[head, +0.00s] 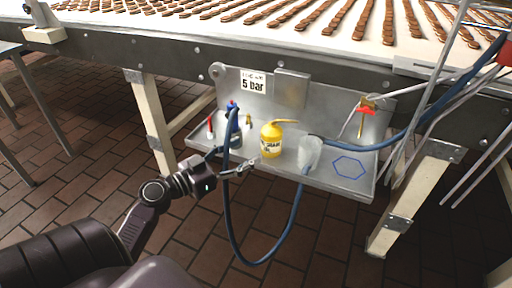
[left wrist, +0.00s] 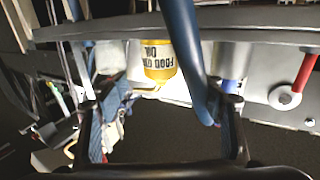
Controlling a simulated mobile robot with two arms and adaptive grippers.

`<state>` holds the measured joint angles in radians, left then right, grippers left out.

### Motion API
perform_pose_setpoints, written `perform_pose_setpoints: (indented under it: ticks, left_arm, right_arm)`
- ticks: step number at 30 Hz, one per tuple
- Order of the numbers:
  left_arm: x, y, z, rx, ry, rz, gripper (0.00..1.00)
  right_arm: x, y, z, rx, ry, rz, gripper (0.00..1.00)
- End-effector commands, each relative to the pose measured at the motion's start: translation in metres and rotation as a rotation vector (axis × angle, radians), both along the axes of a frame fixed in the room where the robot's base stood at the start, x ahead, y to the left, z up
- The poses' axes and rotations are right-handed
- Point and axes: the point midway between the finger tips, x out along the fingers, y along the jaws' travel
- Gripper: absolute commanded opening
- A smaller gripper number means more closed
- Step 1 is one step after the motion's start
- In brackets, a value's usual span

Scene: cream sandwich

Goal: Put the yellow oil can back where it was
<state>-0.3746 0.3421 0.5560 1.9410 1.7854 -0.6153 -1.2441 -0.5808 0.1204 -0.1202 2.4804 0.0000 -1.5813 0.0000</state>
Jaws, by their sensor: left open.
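The yellow oil can (head: 271,143) stands upright on the metal tray shelf (head: 325,182) under the conveyor, near its middle. In the left wrist view the can (left wrist: 158,62) appears upside down, its label partly readable as "FOOD OIL". A blue hexagon outline (head: 350,167) marks a bare spot at the shelf's right end. My left gripper (head: 238,168) is open and empty just in front of the shelf, to the lower left of the can and apart from it. In the left wrist view its fingers (left wrist: 160,115) spread on both sides below the can. My right gripper is out of view.
A blue hose (head: 297,212) loops down in front of the shelf, close to my left gripper; it also crosses beside the can in the wrist view (left wrist: 184,50). A translucent container (head: 310,154) stands between can and hexagon. A red-handled tool (head: 210,125) stands left.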

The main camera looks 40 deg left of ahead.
Motion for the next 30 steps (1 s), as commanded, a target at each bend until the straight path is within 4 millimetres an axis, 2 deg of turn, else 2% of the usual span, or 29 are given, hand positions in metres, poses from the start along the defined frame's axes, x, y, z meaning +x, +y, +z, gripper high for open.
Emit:
perform_pose_setpoints:
  ticks: [4, 7, 11, 12, 15, 19, 21, 24, 27, 30]
  left_arm:
    - [-0.011, -0.003, -0.003, 0.002, 0.010, -0.011, 0.63]
    - [-0.016, -0.028, -0.018, 0.014, 0.061, -0.065, 0.63]
    - [-0.031, -0.093, -0.060, 0.045, 0.217, -0.197, 0.63]
    - [-0.040, -0.115, -0.077, 0.057, 0.283, -0.242, 0.63]
    - [-0.070, -0.165, -0.119, 0.097, 0.464, -0.326, 0.63]
    - [-0.115, -0.206, -0.165, 0.159, 0.710, -0.361, 0.63]
    - [-0.140, -0.217, -0.183, 0.194, 0.833, -0.339, 0.63]
    - [-0.171, -0.222, -0.199, 0.238, 0.987, -0.261, 0.63]
    - [-0.196, -0.217, -0.204, 0.267, 1.103, -0.152, 0.63]
    - [-0.213, -0.209, -0.203, 0.277, 1.173, -0.043, 0.63]
  right_arm:
    - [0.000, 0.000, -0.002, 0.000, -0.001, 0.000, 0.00]
    - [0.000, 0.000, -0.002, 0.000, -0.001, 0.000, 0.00]
    - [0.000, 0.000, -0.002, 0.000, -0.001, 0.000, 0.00]
    - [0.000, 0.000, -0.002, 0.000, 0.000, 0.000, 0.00]
    - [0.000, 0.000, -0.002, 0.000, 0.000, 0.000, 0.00]
    - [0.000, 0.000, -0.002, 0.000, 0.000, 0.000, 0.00]
    - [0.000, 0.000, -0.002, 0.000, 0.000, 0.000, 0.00]
    - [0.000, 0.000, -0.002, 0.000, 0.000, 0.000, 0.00]
    - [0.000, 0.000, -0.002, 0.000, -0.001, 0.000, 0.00]
    - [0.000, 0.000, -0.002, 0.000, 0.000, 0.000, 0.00]
